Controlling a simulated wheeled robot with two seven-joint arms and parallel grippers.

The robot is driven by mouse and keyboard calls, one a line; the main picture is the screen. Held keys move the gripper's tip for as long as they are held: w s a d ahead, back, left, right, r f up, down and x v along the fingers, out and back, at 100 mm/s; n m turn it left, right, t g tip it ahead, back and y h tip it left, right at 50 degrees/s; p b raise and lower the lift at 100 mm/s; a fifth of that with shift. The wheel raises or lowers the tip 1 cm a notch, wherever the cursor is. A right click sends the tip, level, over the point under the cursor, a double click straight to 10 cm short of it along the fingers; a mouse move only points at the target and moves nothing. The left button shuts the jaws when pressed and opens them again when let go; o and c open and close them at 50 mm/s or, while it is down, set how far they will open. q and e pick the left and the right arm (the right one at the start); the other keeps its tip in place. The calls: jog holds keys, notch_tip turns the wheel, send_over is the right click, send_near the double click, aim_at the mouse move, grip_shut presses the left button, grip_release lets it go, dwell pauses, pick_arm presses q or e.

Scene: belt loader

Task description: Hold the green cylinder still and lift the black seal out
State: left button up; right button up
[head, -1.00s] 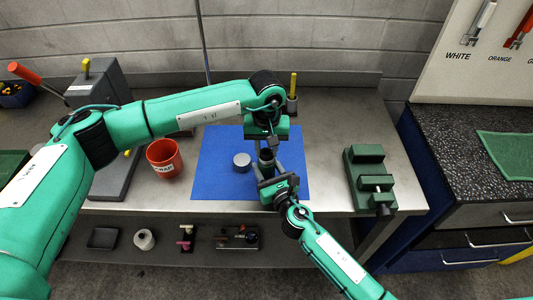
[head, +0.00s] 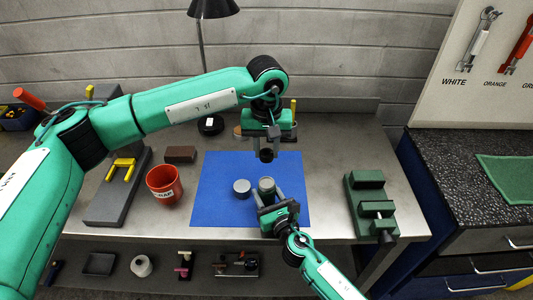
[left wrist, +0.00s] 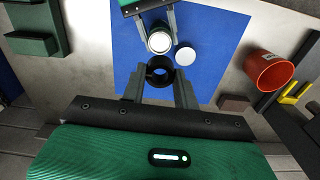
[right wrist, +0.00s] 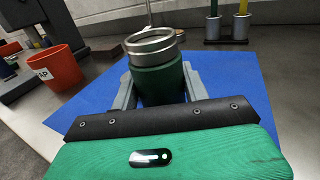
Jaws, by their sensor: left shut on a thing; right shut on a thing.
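The black seal (head: 266,155), a short dark ring, is between the fingers of my left gripper (head: 267,149), which is shut on it. The seal hangs above and behind the green cylinder, apart from it; it also shows in the left wrist view (left wrist: 150,74). The green cylinder (right wrist: 160,86) stands upright on the blue mat (head: 215,165), with a bare metal ring at its top. My right gripper (head: 268,196) is shut around its sides. In the head view mainly its grey top (head: 266,184) shows.
A grey round disc (head: 242,187) lies on the mat left of the cylinder. A red cup (head: 164,186) stands left of the mat, near a brown block (head: 180,154) and a yellow fork-shaped piece (head: 120,168). A green vise (head: 370,205) stands at the right.

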jog(key=o, duration=1.5)
jog(key=shift+s, duration=0.1)
